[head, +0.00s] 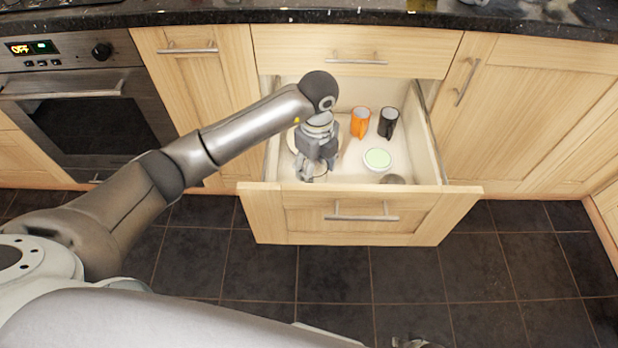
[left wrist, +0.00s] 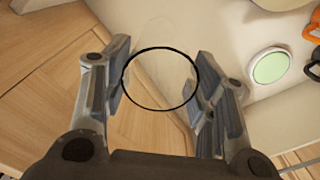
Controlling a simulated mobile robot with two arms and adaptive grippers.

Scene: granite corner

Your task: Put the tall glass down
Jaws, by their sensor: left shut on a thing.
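The tall glass (left wrist: 160,78) is clear and shows in the left wrist view mainly as a dark round rim between the two fingers. My left gripper (left wrist: 160,92) is shut on it. In the head view my left gripper (head: 313,168) points down into the left part of the open drawer (head: 360,215). The glass is mostly hidden by the gripper there, and I cannot tell whether its base touches the drawer floor.
In the drawer stand an orange mug (head: 360,122), a black mug (head: 388,123) and a round white container with a green top (head: 377,159). A pale plate (head: 292,140) is partly behind my gripper. A small greyish item (head: 393,179) lies near the drawer front.

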